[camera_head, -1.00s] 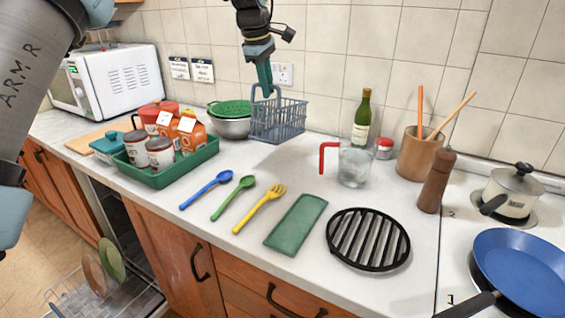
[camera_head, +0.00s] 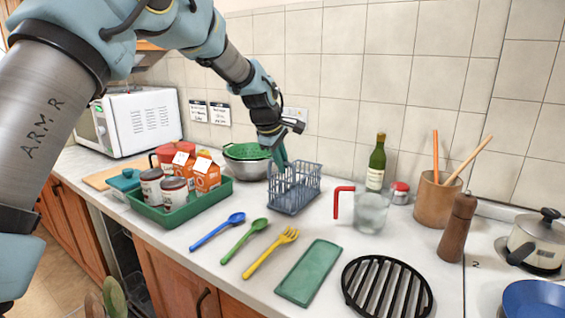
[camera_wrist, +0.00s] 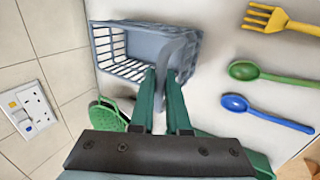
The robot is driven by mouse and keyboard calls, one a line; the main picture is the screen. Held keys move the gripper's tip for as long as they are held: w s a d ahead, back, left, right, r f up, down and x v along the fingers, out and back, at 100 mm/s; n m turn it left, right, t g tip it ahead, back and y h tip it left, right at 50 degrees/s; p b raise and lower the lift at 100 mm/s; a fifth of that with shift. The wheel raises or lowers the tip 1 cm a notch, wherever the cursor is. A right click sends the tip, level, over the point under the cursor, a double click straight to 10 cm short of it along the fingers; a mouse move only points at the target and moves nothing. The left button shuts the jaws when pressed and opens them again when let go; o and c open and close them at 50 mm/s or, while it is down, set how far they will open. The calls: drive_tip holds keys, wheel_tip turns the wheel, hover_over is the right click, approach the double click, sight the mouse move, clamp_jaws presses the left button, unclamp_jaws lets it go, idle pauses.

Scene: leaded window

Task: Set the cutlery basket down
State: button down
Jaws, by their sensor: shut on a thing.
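The blue-grey cutlery basket (camera_head: 293,190) is upright over the back part of the counter, right of the green colander. It looks empty. My gripper (camera_head: 281,158) is above its left side, shut on its handle. In the wrist view the gripper's green fingers (camera_wrist: 160,78) close around the grey handle (camera_wrist: 178,52), with the basket's open lattice (camera_wrist: 122,52) beyond. The basket's underside is at or very near the worktop; I cannot tell whether it touches.
The green colander in a steel bowl (camera_head: 247,165) stands close left. The glass jug with red handle (camera_head: 370,210) is to the right. Blue, green and yellow utensils (camera_head: 245,240) lie in front, beside the green tray (camera_head: 175,212). Bare counter lies between basket and utensils.

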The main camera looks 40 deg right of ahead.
drive_tip(key=shift+f, duration=0.25)
drive_tip(key=c, duration=0.9)
unclamp_jaws()
drive_tip(key=shift+r, duration=0.1)
drive_tip(key=b+v, duration=0.3)
drive_tip(key=v, duration=0.9)
drive_tip(key=w+a+f+m+y, duration=0.1)
drive_tip(key=w+a+f, duration=0.25)
drive_tip(key=a, duration=0.65)
drive_tip(key=w+a+f+t+y, duration=0.1)
drive_tip(key=w+a+f, duration=0.25)
drive_tip(key=a, duration=0.55)
drive_tip(key=w+a+f+m+y, duration=0.1)
drive_tip(key=w+a+f, duration=0.25)
drive_tip(key=a, duration=0.65)
drive_tip(key=s+a+f, duration=0.2)
drive_tip(key=s+a, duration=0.1)
drive_tip(key=a, duration=0.5)
drive_tip(key=s+a+f+m+y, duration=0.1)
drive_tip(key=s+a+f, duration=0.2)
drive_tip(key=a, duration=0.5)
drive_tip(key=s+a+f+m, duration=0.1)
drive_tip(key=s+a+f, duration=0.2)
drive_tip(key=a, duration=0.6)
drive_tip(key=shift+s+g+y, duration=0.4)
drive_tip(key=shift+s, duration=0.85)
